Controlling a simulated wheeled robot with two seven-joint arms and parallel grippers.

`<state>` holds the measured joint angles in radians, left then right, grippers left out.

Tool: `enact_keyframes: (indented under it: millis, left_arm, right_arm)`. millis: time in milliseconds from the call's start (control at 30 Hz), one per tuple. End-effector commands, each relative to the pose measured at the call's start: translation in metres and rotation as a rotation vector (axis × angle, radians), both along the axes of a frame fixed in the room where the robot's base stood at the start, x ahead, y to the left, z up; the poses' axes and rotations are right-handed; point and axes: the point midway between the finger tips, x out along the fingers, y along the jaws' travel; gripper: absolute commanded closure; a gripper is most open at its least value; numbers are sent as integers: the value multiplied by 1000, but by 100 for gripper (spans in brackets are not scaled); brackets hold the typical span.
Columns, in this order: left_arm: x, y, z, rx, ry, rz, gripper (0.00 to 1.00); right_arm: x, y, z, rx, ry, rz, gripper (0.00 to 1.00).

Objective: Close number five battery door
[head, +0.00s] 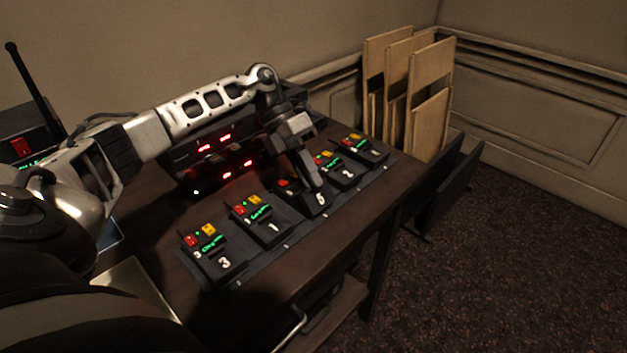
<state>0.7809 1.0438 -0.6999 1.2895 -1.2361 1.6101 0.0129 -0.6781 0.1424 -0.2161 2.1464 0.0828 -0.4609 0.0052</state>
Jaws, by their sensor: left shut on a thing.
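The number five unit (318,205) sits in the row of black units on the desk, between number 1 and number 2. Its white 5 shows just below my gripper's tips. My left gripper (312,180) reaches down onto this unit from above and is shut at its top. The gripper covers much of the unit, so the battery door is largely hidden, and I cannot tell how far open it stands. The held part looks like the number five battery door, though the contact is small and dark. My right gripper is not in view.
Unit 3 (212,262) and unit 1 (262,222) stand left of number five; unit 2 (338,172) and another unit (365,150) stand right. A dark device with red displays (218,155) is behind. Wooden panels (428,95) lean at the wall. The front desk strip is clear.

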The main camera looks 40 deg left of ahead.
Motion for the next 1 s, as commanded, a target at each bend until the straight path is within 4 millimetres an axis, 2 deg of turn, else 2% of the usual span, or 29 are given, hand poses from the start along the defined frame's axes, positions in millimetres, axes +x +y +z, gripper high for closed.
enact_keyframes:
  millis: [33,400,1000]
  left_arm:
    - [1,3,-7,-37,4,4,100]
    - [2,16,-14,-256,21,0,100]
    - [2,19,-14,-322,28,-1,100]
  right_arm:
    - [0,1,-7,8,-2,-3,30]
    - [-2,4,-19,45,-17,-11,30]
    - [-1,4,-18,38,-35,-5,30]
